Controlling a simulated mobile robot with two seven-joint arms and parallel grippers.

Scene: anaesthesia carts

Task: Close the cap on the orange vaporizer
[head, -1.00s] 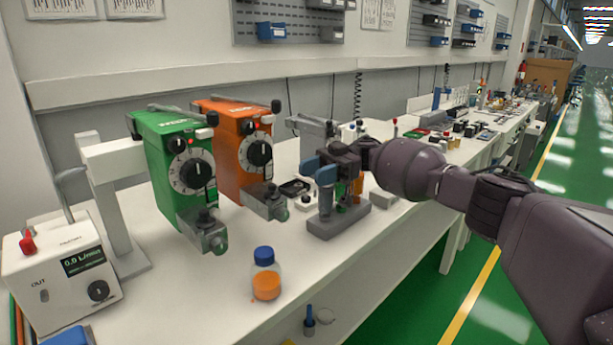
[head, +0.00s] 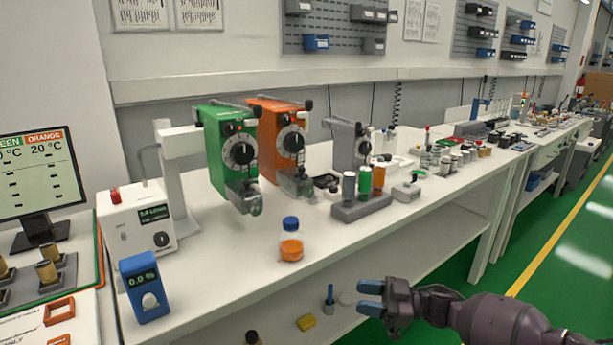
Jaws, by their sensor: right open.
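The orange vaporizer (head: 267,150) hangs on the stand beside the green vaporizer (head: 215,150), with a dark round dial on its front. Its clear-grey filler part (head: 298,184) sticks out at the bottom front, with a small dark knob on top. It is too small to tell whether the cap there is open or closed. My right gripper (head: 370,298) is open and empty, in front of the bench's front edge and below its top, well apart from the vaporizer. My left gripper is not in view.
A bottle with a blue cap and orange liquid (head: 291,246) stands in front of the vaporizers. A grey rack (head: 362,207) with coloured cylinders stands to their right. A blue meter (head: 144,287) and a white flow box (head: 133,232) are at left. The front bench top is mostly clear.

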